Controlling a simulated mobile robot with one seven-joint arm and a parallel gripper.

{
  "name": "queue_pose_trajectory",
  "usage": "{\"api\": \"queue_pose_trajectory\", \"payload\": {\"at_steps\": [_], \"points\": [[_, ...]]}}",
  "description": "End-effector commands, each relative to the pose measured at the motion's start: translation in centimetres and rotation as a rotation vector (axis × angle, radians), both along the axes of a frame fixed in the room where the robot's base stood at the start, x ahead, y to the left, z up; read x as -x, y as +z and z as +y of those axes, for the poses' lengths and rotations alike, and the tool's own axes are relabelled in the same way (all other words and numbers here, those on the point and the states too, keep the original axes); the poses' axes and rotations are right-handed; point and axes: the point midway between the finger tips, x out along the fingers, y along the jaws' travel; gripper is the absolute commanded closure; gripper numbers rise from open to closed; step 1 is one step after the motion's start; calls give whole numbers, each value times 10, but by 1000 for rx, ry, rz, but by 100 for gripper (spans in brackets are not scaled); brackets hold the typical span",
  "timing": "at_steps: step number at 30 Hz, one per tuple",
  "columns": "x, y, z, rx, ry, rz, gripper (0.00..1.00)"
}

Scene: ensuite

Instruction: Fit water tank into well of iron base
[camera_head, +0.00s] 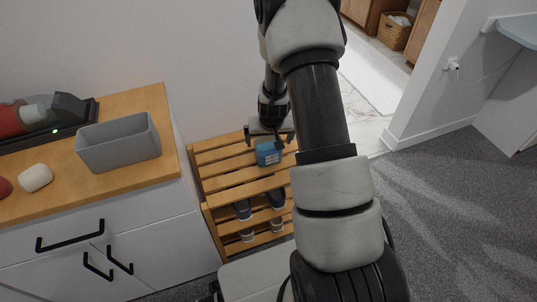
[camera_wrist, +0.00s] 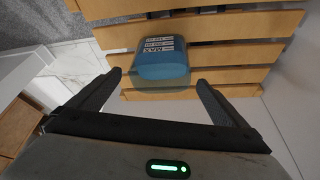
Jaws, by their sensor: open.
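The water tank (camera_head: 267,154) is a small blue block lying on the top slats of a wooden rack. In the wrist view the tank (camera_wrist: 162,64) has a clear lower part and a label reading MAX. My gripper (camera_head: 270,139) is open just above the tank. In the wrist view the two fingertips of my gripper (camera_wrist: 158,80) lie to either side of the tank's near end, with nothing held. The dark iron base (camera_head: 82,121), with a green light, sits on the cabinet top at left, with a red and grey iron on it. Its well cannot be made out.
The wooden rack (camera_head: 218,157) holds several shoes on its lower shelf. A grey open bin (camera_head: 118,146) and a white rounded object (camera_head: 36,177) stand on the cabinet top (camera_head: 150,100). Grey carpet at the right is clear.

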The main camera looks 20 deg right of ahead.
Motion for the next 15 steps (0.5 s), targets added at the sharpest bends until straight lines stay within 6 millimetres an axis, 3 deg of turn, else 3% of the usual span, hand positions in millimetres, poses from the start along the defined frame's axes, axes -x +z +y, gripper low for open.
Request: {"api": "queue_pose_trajectory", "payload": {"at_steps": [6,15], "points": [[-10,-35,-3,-1,-1,3,3],[-15,-44,-4,0,0,1,3]]}}
